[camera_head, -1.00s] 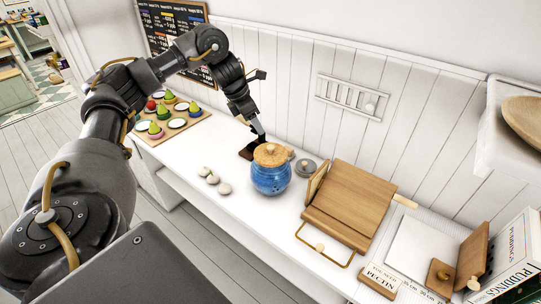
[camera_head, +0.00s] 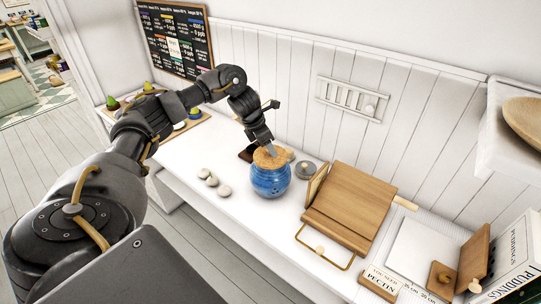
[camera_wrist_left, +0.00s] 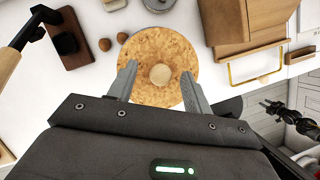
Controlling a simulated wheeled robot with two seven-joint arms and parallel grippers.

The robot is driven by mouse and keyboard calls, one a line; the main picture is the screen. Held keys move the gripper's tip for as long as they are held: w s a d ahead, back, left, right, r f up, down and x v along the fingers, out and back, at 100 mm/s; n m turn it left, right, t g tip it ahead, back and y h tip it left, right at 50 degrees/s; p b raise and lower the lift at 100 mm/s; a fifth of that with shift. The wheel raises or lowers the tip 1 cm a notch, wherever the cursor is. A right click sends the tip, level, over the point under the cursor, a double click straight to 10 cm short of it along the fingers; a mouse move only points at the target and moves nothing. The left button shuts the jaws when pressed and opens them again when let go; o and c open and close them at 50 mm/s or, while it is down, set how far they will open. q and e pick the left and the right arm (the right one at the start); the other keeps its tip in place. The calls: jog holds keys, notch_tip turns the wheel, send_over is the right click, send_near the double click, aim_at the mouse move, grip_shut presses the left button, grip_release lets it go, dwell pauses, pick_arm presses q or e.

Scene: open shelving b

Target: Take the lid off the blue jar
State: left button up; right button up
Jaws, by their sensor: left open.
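The blue jar (camera_head: 270,182) stands upright on the white counter, with its round cork lid (camera_head: 270,158) on top. In the left wrist view the lid (camera_wrist_left: 158,50) fills the upper middle, with a paler round knob (camera_wrist_left: 160,74) at its centre. My left gripper (camera_head: 269,150) is directly over the lid. In the wrist view its two fingers (camera_wrist_left: 158,85) are spread apart on either side of the knob, with gaps between them and it. Whether the fingertips touch the lid cannot be told. The jar's body is hidden under the lid in the wrist view. My right gripper is not in view.
A wooden stand (camera_head: 350,205) with a wire front is right of the jar. A grey round weight (camera_head: 305,169) sits behind it. Several pale stones (camera_head: 211,181) lie left of the jar. The white panelled wall (camera_head: 300,90) rises behind the counter.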

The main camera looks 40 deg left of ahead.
pick_arm(q)
jog(key=shift+f, duration=0.2)
grip_shut()
jog(key=shift+r, duration=0.1)
